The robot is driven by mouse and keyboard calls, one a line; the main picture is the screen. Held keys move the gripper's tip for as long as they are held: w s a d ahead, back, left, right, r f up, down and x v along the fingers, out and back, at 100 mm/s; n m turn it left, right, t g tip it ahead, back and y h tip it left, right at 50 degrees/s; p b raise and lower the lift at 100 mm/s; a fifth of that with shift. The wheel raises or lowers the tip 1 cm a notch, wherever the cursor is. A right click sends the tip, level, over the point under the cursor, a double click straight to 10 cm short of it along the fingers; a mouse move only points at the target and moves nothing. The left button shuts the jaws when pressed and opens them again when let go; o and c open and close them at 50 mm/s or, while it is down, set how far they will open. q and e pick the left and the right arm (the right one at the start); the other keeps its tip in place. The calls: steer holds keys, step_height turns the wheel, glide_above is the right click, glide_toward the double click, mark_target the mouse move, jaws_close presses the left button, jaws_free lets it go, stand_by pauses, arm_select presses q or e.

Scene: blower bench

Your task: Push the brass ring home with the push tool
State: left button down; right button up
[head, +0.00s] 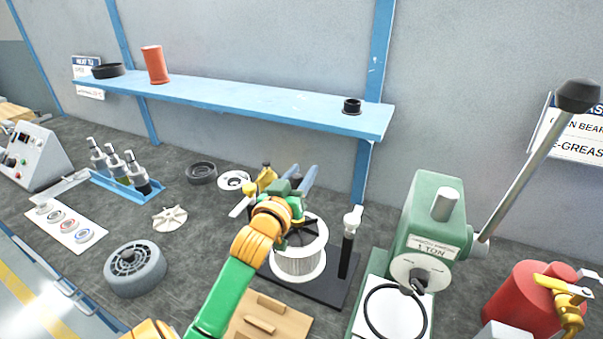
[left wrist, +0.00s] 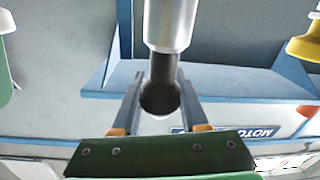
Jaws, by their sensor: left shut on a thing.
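My left gripper (head: 303,180) is over the back of the pale ribbed blower housing (head: 298,262), which stands on a black base plate. In the left wrist view my left gripper (left wrist: 160,103) is shut on the push tool (left wrist: 170,22), with its dark shank and rounded end between the fingers and its silver cylinder at the top. In the head view my gripper and wrist hide most of the tool and part of the housing's opening. I cannot make out the brass ring.
A black post (head: 347,250) with a pale top stands right of the housing. The green press (head: 432,225) with its long lever is further right, then a red tank (head: 525,300). A wooden block (head: 265,325) lies in front. A blue shelf (head: 240,97) runs behind. A grey wheel (head: 135,270) lies left.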

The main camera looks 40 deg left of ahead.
steer(key=shift+f, duration=0.3)
stand_by(0.7)
step_height(320, 180, up, 8)
steer(key=p, duration=0.7)
stand_by(0.3)
